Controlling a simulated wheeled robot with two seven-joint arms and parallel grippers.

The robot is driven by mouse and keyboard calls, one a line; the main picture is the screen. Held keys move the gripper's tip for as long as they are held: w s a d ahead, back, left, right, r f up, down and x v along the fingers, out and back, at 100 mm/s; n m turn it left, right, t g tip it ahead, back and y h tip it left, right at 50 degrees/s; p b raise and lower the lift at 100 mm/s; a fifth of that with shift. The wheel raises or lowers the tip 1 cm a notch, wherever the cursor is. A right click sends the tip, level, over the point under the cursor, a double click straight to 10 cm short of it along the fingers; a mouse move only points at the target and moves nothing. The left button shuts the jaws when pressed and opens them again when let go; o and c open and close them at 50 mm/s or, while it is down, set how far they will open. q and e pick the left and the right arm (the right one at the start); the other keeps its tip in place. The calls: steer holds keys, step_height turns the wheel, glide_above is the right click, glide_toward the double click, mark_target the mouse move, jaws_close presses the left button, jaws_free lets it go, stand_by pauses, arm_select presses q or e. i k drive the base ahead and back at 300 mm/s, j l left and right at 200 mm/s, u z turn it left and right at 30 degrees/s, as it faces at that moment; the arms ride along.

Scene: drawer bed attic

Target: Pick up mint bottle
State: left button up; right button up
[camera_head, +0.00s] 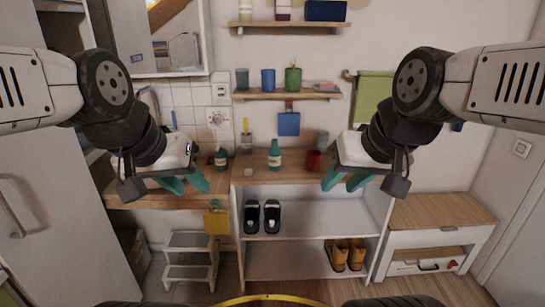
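A mint-green bottle (274,154) with a pale label stands upright on the wooden top (256,175) of the white shelf unit, near the middle of the view. My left gripper (188,186) hangs to its left, with its teal fingers apart and nothing between them. My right gripper (346,183) hangs to its right, also with its teal fingers apart and empty. Neither gripper touches the bottle.
A small dark bottle (221,156) stands near my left gripper. A grey cup with a brush (246,141) and a red cup (313,160) flank the mint bottle. A wall shelf (288,94) with cups hangs above. Shoes (262,216) sit below.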

mark_target(274, 153)
steer(key=z, duration=0.65)
steer(key=i+j+z, duration=0.15)
steer(key=j+z, duration=0.3)
steer(key=j, duration=0.15)
steer(key=i+j+z, duration=0.1)
steer(key=j+z, duration=0.55)
steer(key=j, duration=1.45)
steer(key=k, duration=0.05)
